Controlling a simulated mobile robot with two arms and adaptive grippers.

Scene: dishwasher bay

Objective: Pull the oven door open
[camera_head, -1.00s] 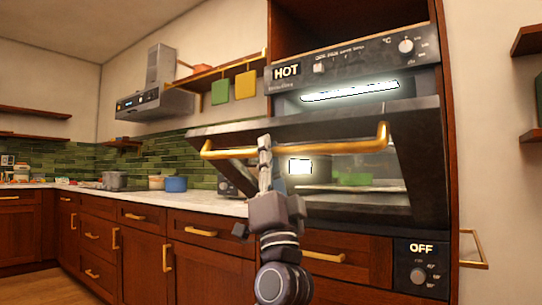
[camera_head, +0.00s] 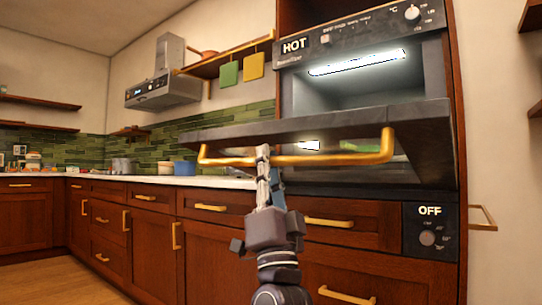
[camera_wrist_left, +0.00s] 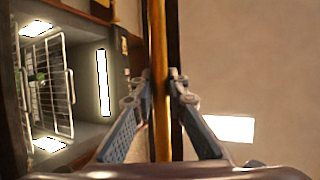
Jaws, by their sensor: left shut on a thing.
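The oven door (camera_head: 300,127) hangs open at the top and tilts out toward me, its top edge well away from the oven front. Its brass bar handle (camera_head: 330,159) runs across the front of the door. My left gripper (camera_head: 263,158) is shut on the handle, left of its middle. In the left wrist view the two fingers (camera_wrist_left: 158,88) stand on either side of the brass bar (camera_wrist_left: 160,40). The lit oven cavity (camera_head: 370,80) shows above the door, and wire racks (camera_wrist_left: 48,85) show inside it in the left wrist view. My right gripper is not in view.
A control panel (camera_head: 360,28) reading HOT is above the oven, and another panel (camera_head: 431,232) reading OFF is below right. Wooden drawers with brass handles (camera_head: 330,222) lie under the door. A counter (camera_head: 150,180) with pots runs off to the left.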

